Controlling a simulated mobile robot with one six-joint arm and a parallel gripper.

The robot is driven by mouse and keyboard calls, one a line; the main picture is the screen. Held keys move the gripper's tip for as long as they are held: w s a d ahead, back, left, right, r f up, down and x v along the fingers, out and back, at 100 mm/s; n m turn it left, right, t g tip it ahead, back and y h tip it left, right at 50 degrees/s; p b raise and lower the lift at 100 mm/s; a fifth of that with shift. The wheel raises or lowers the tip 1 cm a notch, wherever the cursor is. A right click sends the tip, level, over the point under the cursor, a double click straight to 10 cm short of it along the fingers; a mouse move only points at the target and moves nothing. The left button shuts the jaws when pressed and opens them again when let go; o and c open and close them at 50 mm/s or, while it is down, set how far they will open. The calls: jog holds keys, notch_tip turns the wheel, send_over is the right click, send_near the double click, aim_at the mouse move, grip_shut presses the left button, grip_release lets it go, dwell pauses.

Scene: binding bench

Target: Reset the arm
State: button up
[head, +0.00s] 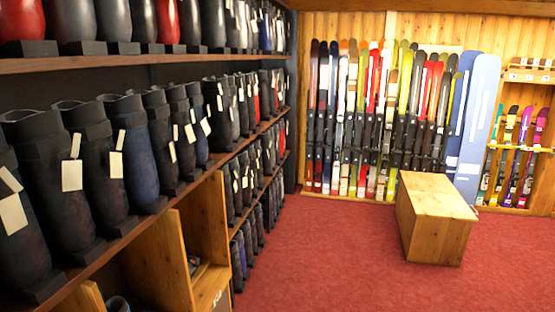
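My gripper and arm are not in the head view, so their pose and what the gripper holds cannot be seen. The view shows a ski rental room with a wooden bench (436,197) standing on the red carpet right of the middle. Nothing lies on top of the bench.
Shelves (150,241) with rows of tagged dark boots (128,150) run along the left side. Skis (375,120) stand upright against the back wall, with a rack of smaller skis (523,150) at the far right. The red carpet (340,270) is clear in front of the bench.

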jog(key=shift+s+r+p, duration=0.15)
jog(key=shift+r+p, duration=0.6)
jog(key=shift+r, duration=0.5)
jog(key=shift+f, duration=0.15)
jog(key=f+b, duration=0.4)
jog(key=b, duration=0.1)
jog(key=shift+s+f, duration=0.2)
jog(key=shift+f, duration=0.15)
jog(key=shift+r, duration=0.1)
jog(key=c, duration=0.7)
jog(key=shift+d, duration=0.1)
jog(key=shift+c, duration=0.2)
